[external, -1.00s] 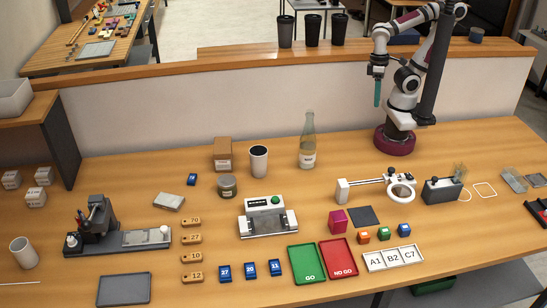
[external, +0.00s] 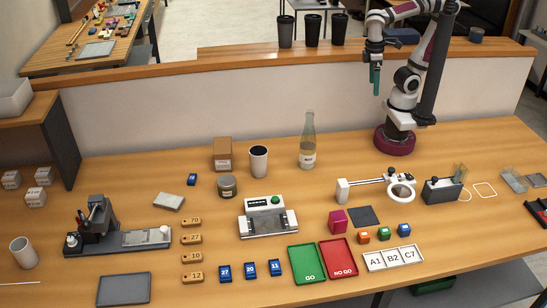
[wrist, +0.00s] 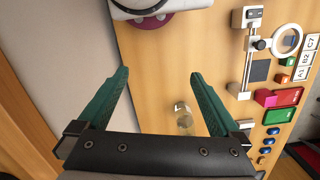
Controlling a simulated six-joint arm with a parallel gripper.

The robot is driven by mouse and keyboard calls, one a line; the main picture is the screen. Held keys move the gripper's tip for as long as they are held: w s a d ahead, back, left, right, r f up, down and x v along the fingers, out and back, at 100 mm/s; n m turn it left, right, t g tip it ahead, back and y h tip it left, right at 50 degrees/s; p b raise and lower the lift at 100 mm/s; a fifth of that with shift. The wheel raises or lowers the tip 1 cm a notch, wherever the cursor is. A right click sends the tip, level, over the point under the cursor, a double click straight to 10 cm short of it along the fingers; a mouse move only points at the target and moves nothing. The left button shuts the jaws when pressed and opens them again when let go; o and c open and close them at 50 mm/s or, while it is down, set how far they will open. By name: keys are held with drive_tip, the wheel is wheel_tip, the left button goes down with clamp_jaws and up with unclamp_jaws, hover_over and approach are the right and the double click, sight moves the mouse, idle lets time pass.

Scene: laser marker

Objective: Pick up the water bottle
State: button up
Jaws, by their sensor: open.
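The water bottle (external: 307,145) is a clear, pale bottle with a narrow neck and a light label. It stands upright at the back middle of the table, left of my arm's base. In the wrist view the bottle (wrist: 184,117) is seen from above, between the spread fingers but well below them. My gripper (external: 375,92) has teal fingers and hangs high above the table, right of the bottle and apart from it. In the wrist view my gripper (wrist: 158,72) is open with nothing between its fingertips.
A dark-topped cup (external: 259,161), a jar (external: 227,187) and a brown box (external: 222,155) stand left of the bottle. A grey-white device (external: 268,217) is in front of it. The magnifier stand (external: 375,186) is to the right. A low wall (external: 220,103) runs behind the table.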

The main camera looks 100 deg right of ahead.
drive_tip(key=w+d+n+g+h, duration=0.1)
drive_tip(key=w+d+n+h, duration=0.25)
drive_tip(key=w+n, duration=0.2)
drive_tip(key=n+t+h, duration=0.8)
drive_tip(key=n+h, duration=0.2)
drive_tip(key=n, duration=1)
hover_over(313, 145)
wheel_tip(313, 145, down, 3)
drive_tip(key=shift+y, duration=0.25)
drive_tip(key=f, duration=1)
drive_tip(key=d+f, duration=0.1)
drive_tip(key=f, duration=0.5)
drive_tip(key=shift+w+f, duration=0.1)
drive_tip(key=shift+w, duration=0.1)
drive_tip(key=shift+m+g, duration=0.25)
drive_tip(key=shift+g, duration=0.05)
drive_tip(key=x, duration=0.4)
drive_tip(key=shift+d+f, duration=0.15)
drive_tip(key=shift+f, duration=0.25)
drive_tip(key=shift+w+d+f, duration=0.15)
drive_tip(key=shift+w+d, duration=0.05)
drive_tip(key=shift+d, duration=0.15)
clamp_jaws()
